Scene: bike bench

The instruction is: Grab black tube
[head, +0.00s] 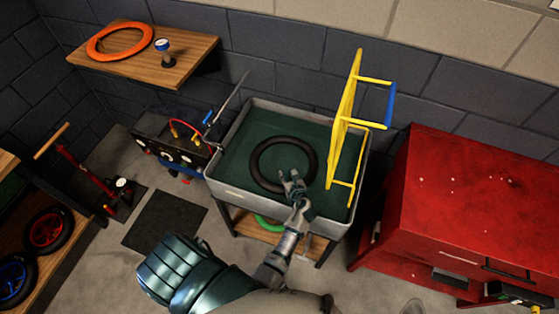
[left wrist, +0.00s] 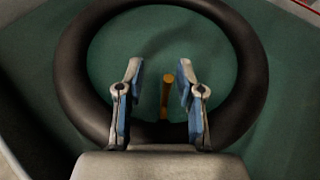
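The black tube (head: 254,164) is a ring lying flat on the green floor of a grey basin (head: 215,182). It also shows in the left wrist view (left wrist: 75,65), its near part hidden behind my gripper. My left gripper (head: 291,178) is over the tube's near right side in the head view. In the left wrist view my left gripper (left wrist: 159,70) has its two fingers apart, with nothing clasped between them. Whether the fingers touch the tube I cannot tell. My right gripper is not in view.
A yellow rack (head: 346,110) stands upright along the basin's right side. A red cabinet (head: 470,200) stands to the right. A wooden shelf (head: 185,68) with an orange ring (head: 92,48) is at the back left. An orange-yellow stick (left wrist: 167,95) shows between my fingers.

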